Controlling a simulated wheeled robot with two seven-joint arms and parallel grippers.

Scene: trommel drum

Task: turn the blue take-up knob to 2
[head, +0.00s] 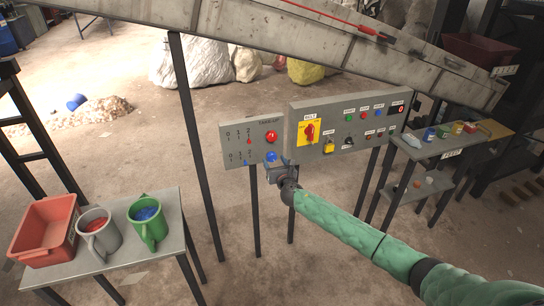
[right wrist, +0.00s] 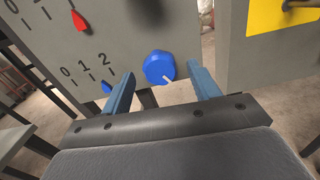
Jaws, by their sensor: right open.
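The blue take-up knob (head: 271,157) sits at the lower right of the left grey panel (head: 232,130). In the right wrist view the knob (right wrist: 159,66) shows a white mark at its lower right edge. My right gripper (right wrist: 160,76) is open, its fingers on either side of the knob with gaps visible; I cannot tell any contact. In the head view the right gripper (head: 275,167) covers the area just below the knob. The lower 0-1-2 scale (right wrist: 85,66) has a blue pointer (right wrist: 106,87) below and near the 2, partly hidden by a finger. My left gripper is out of view.
A red knob (head: 271,136) and red pointer (head: 249,141) are above on the same panel. The larger panel (head: 347,115) with a yellow-backed switch (head: 309,131) stands close right. A table (head: 125,255) with mugs stands left. Steel posts support the conveyor.

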